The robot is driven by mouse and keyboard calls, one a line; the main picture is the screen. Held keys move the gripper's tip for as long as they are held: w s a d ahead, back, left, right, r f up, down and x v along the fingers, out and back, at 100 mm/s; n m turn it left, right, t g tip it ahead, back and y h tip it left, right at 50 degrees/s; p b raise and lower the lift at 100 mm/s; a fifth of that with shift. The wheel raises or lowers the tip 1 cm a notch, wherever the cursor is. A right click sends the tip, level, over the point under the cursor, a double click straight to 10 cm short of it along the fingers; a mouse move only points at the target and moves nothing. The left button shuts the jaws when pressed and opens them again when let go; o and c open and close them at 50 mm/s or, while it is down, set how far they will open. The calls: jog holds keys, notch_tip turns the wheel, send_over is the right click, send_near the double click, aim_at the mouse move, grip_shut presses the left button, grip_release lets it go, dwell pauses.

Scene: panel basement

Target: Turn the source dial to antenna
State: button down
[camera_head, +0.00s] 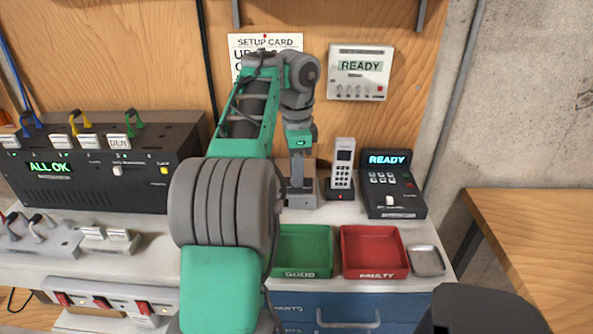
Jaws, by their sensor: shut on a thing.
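My gripper (297,184) points down at a small grey box (309,201) on the bench, left of the cordless phone. It is shut on a small part at this box. The arm and gripper cover much of the box, and the part between the fingers is too small to make out. I cannot read a source dial or an antenna marking anywhere. The setup card (265,42) on the wooden wall is partly hidden behind my arm.
Right of the box stand the phone (343,165) and a black keypad unit (392,185) reading READY. A green tray (305,251), a red tray (375,251) and a small grey dish (428,260) lie in front. A black ALL OK console (95,190) stands left. A wall panel (360,73) reads READY.

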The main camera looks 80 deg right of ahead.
jog(key=shift+m, duration=1.1)
jog(key=c, duration=1.1)
grip_release()
jog(key=shift+c, duration=0.2)
notch_tip(320, 180, up, 8)
jog(key=p, duration=0.7)
jog(key=shift+f, duration=0.1)
